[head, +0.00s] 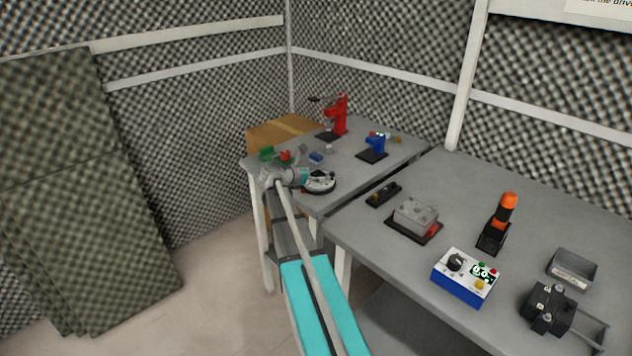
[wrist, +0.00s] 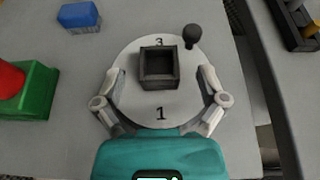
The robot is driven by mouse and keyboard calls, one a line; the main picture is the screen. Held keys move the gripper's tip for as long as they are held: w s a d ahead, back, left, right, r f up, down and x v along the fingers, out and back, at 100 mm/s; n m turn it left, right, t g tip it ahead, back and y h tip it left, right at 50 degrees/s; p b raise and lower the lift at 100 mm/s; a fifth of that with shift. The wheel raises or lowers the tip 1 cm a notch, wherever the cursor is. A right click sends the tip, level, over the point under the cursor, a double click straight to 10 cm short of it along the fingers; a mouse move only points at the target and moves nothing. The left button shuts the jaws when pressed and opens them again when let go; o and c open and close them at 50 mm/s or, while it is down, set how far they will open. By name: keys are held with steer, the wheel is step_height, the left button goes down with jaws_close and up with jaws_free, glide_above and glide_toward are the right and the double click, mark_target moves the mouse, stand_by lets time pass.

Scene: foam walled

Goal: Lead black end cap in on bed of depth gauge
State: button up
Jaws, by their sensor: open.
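A black square, open-topped piece (wrist: 159,68), which looks like the end cap, sits on a round grey disc (wrist: 160,115) marked 1 and 3 in the wrist view. The disc also shows on the far table in the head view (head: 319,187). My gripper (wrist: 161,78) is open, with one finger at each side of the disc and the black piece between them, apart from both. In the head view my gripper (head: 304,176) is beside the disc. I cannot tell for certain which device is the depth gauge; a small blue device (head: 376,145) on a black base stands behind.
A black knob (wrist: 192,35) rises at the disc's far right edge. A blue block (wrist: 78,16) and a green block (wrist: 35,95) with a red part lie to the left. A red press (head: 339,115) stands at the back. The near table (head: 465,215) holds several devices.

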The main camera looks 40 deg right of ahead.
steer(key=shift+x, duration=1.1)
steer(key=c, duration=1.1)
steer(key=shift+r, duration=0.2)
